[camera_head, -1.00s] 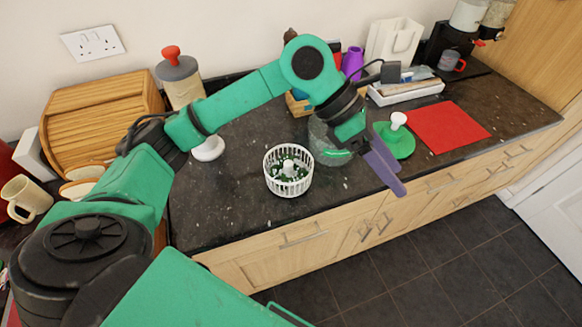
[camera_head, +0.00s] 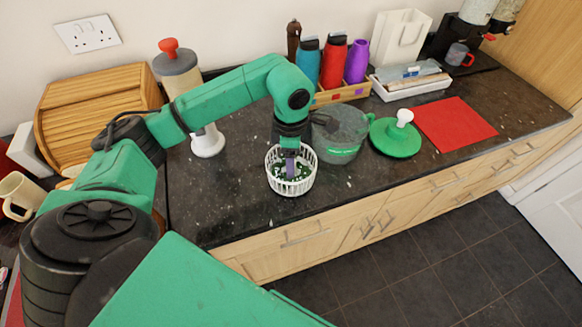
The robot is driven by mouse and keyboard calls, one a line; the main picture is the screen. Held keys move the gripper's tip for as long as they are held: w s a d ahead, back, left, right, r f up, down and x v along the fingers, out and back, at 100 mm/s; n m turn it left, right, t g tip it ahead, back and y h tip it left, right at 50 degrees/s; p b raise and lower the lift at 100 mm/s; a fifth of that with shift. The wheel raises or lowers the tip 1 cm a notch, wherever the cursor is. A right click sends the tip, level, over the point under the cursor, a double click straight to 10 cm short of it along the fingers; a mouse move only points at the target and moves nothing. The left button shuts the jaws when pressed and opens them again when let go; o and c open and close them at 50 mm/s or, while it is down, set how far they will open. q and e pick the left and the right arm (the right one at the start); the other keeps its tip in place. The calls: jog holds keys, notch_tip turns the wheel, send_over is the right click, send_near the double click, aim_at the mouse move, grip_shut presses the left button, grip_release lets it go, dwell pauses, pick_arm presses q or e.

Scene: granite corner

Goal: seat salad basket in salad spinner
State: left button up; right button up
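The white salad basket (camera_head: 291,187) stands upright on the dark counter, with green leaves inside. The clear salad spinner bowl (camera_head: 341,136) stands just to its right, with green lettering on its side. The green spinner lid (camera_head: 394,140) with a white knob lies to the right of the bowl. My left gripper (camera_head: 290,168) points down over the basket, its purple fingers reaching into the basket's middle. The fingers look close together, but the central post is hidden, so I cannot tell whether they grip it. My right gripper is not in view.
A red mat (camera_head: 456,124) lies right of the lid. Several bottles (camera_head: 332,62) stand in a wooden holder behind the bowl. A white-based dispenser (camera_head: 207,140) stands left of the basket. A wooden bread bin (camera_head: 98,112) is at the left. The counter's front edge is close.

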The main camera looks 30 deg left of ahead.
pick_arm(q)
jog(key=shift+d+f, duration=0.1)
jog(key=shift+f, duration=0.65)
grip_shut()
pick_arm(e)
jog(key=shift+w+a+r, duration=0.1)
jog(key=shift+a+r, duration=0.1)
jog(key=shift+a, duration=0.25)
pick_arm(q)
jog(key=shift+r, duration=0.15)
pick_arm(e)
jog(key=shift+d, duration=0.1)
